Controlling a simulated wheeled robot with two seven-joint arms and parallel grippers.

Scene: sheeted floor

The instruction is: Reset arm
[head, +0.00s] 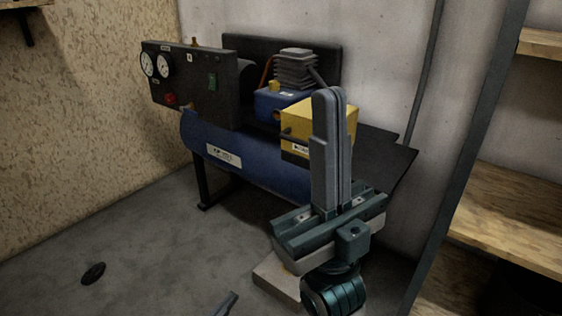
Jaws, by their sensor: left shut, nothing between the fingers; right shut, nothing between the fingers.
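My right gripper (328,94) stands upright in the right half of the head view, fingers pointing up. Its two long grey fingers are pressed together with nothing between them. It covers part of the blue compressor (255,171) and of the yellow box (303,118). Of my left gripper (232,298) only a small grey fingertip shows at the bottom edge, left of the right gripper; the rest is out of frame. It appears shut and holds nothing visible.
The compressor has a dark gauge panel (185,85) and stands against the white wall. Wooden shelves (515,210) are at the right. A small dark disc (93,273) lies on the grey floor, otherwise open at the left. A pale block (276,283) lies beside my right gripper.

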